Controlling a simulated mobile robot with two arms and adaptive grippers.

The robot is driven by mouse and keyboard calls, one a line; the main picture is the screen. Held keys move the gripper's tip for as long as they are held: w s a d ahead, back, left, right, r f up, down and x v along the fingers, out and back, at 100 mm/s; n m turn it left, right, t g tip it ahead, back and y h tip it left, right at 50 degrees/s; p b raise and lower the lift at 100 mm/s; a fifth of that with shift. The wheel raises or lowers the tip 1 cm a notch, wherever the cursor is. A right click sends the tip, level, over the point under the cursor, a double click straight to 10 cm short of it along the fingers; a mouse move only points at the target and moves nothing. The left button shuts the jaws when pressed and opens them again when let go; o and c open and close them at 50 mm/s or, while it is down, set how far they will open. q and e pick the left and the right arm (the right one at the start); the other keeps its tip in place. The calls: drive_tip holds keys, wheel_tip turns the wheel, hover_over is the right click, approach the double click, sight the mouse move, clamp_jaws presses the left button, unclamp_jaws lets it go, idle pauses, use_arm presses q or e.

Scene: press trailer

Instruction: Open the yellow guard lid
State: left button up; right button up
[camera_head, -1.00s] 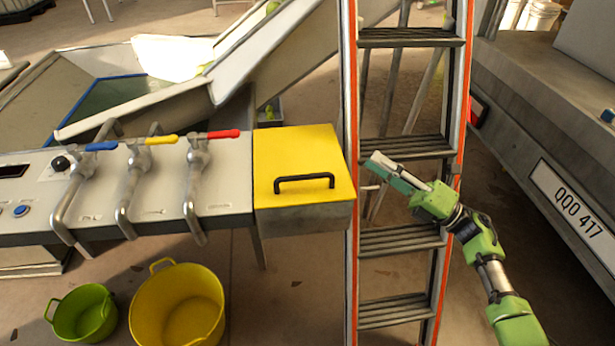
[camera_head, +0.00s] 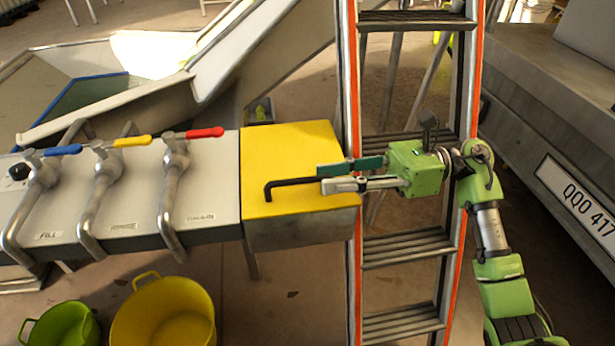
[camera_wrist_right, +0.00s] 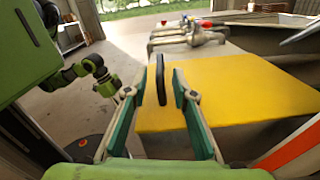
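The yellow guard lid (camera_head: 290,150) lies flat and closed on a metal box at the right end of the counter. It also shows in the right wrist view (camera_wrist_right: 235,90). Its black handle (camera_head: 278,187) stands up near the front edge. My right gripper (camera_head: 322,178) reaches in from the right, with its fingers at the right part of the handle. In the right wrist view, the handle (camera_wrist_right: 161,82) stands between the open fingers, with a gap on each side. My left gripper is not seen in the head view.
Levers with blue, yellow and red grips (camera_head: 205,132) stand left of the lid. An orange-edged ladder (camera_head: 352,250) is close on the right, beside my right arm. A yellow bucket (camera_head: 125,318) and a green bucket (camera_head: 80,325) stand on the floor.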

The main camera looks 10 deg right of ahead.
sight(276, 185)
drive_tip(key=a, duration=0.5)
clamp_jaws()
drive_tip(key=shift+d, duration=0.1)
